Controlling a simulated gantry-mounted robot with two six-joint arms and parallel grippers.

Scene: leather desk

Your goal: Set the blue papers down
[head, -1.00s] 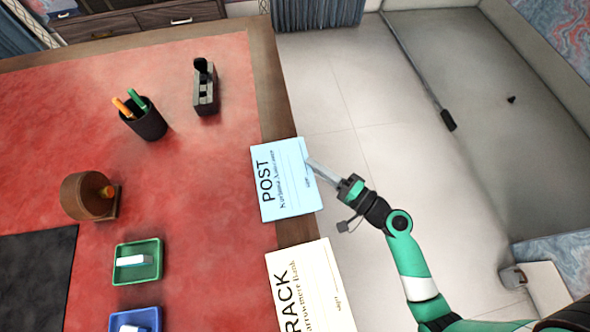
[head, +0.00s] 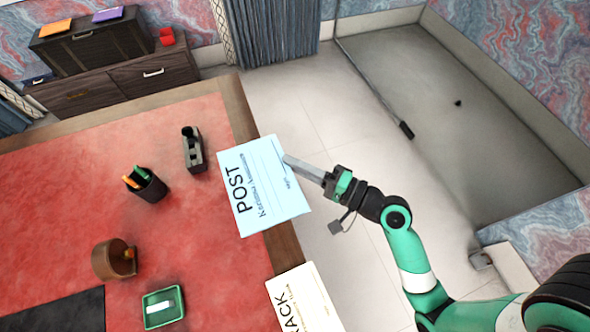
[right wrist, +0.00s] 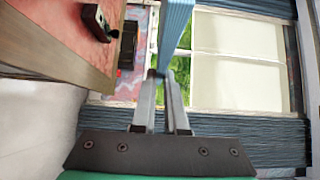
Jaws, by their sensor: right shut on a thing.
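The blue papers (head: 266,192), printed POST, are in the head view over the right edge of the red-topped desk (head: 190,235). My right gripper (head: 290,161) is shut on their right edge. In the right wrist view the blue papers (right wrist: 175,32) rise edge-on from between the two fingertips (right wrist: 165,76). They look raised above the desk. What lies under them is hidden. My left gripper is not in view.
A cream paper (head: 302,298) lies at the desk's right edge, below the blue ones. A pen cup (head: 147,187), a black holder (head: 193,150), a brown round item (head: 113,259) and a green tray (head: 162,308) stand further left. Bare red surface lies between.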

